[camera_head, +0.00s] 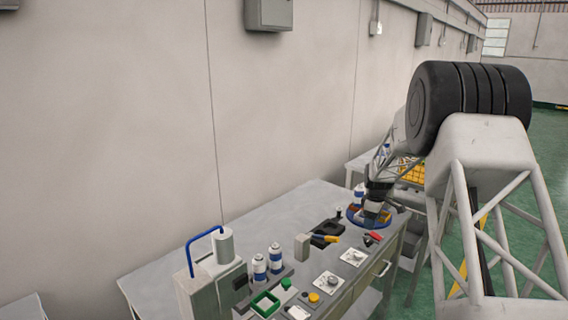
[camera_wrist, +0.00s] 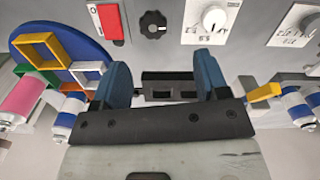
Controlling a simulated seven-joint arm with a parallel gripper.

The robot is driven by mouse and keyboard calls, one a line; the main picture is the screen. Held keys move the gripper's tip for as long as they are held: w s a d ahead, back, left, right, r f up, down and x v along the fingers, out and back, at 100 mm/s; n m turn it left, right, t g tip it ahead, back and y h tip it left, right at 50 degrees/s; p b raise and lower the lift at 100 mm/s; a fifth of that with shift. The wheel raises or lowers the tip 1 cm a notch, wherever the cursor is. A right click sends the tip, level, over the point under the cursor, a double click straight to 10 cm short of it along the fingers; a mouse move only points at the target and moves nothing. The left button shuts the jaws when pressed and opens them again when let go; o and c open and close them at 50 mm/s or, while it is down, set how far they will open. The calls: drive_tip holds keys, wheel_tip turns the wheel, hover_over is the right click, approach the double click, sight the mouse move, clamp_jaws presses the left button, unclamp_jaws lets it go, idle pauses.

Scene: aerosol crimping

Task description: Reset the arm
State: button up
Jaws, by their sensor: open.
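My gripper (camera_wrist: 165,88) shows in the wrist view with its two blue fingers apart and nothing between them. Beyond the fingers is a black fixture with slots (camera_wrist: 168,78). In the head view my arm reaches from the right to the far end of the grey workbench (camera_head: 300,208). In the wrist view the blue tray (camera_wrist: 27,30) is at the upper left and holds coloured square frames.
Blue-and-white cans (camera_head: 260,268) stand beside a grey machine with a blue handle (camera_head: 205,234) at the near left. The bench's back left is bare.

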drive_tip(key=s+a+r+m, duration=0.2)
drive_tip(key=s+a+r, duration=0.2)
drive_tip(key=s+r, duration=0.4)
drive_tip(key=s+a+r+m+t, duration=0.15)
drive_tip(key=s+a+r, duration=0.3)
drive_tip(key=s, duration=0.55)
drive_tip(key=s+a+r+m, duration=0.2)
drive_tip(key=s+a+r, duration=0.2)
drive_tip(key=s+r, duration=0.4)
drive_tip(key=s+a+m, duration=0.2)
drive_tip(key=s+a, duration=0.1)
drive_tip(key=s, duration=1.3)
drive_tip(key=s+a+m+t, duration=0.1)
drive_tip(key=s+a+m, duration=0.2)
drive_tip(key=s, duration=1.3)
drive_tip(key=shift+s+a+f+m, duration=0.3)
drive_tip(key=shift+f+m, duration=0.05)
drive_tip(key=shift+f, duration=0.05)
